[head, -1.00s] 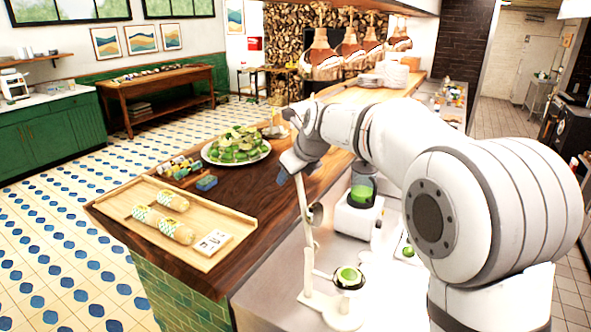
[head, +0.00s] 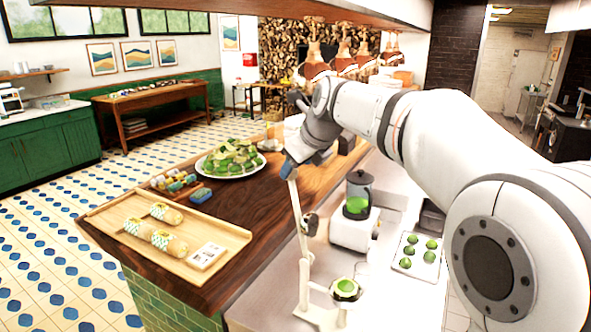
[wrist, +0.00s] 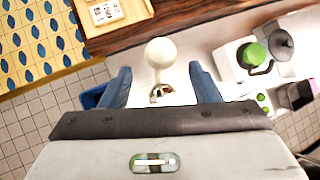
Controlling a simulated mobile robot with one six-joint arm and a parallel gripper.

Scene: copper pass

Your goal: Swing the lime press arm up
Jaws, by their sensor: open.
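The white lime press (head: 322,315) stands on the pale counter, with a green lime half (head: 346,286) in its cup. Its long arm (head: 297,215) points up, nearly upright with a slight lean to the left, and a dark-and-silver part sits partway along it. My gripper (head: 289,172) is at the top of the arm. In the wrist view, the arm's round cream knob (wrist: 160,52) lies between my two blue fingers (wrist: 159,70), with a visible gap on both sides. My gripper is open. In the head view my gripper hides the knob.
A blender (head: 355,220) with green content stands right of the press, and a tray of limes (head: 404,262) lies beyond. On the wooden counter left are a board with wraps (head: 100,226) and a green-topped plate (head: 232,174).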

